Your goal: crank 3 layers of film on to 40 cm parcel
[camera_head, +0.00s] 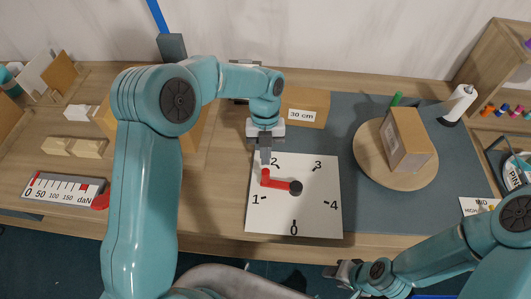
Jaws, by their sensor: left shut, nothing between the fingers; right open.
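A white dial board (316,220) marked 0 to 4 lies on the table. Its red crank arm (280,184) runs left from a dark hub (296,187) to an upright red handle (265,174), between 1 and 2. My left gripper (265,158) points down at the handle, shut and empty; whether it touches is unclear. A cardboard parcel (408,142) stands on a round wooden turntable (372,163); no size label is readable on it. A white film roll (461,103) stands upright behind right. My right gripper (342,272) is open at the table's front edge, away from the objects.
A box labelled 30 cm (305,107) stands behind the dial. A green post (396,99) is behind the turntable. A force gauge (62,188) and wooden blocks (73,146) are at left. A shelf (490,70) stands at right. The grey mat (365,212) is clear in front of the turntable.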

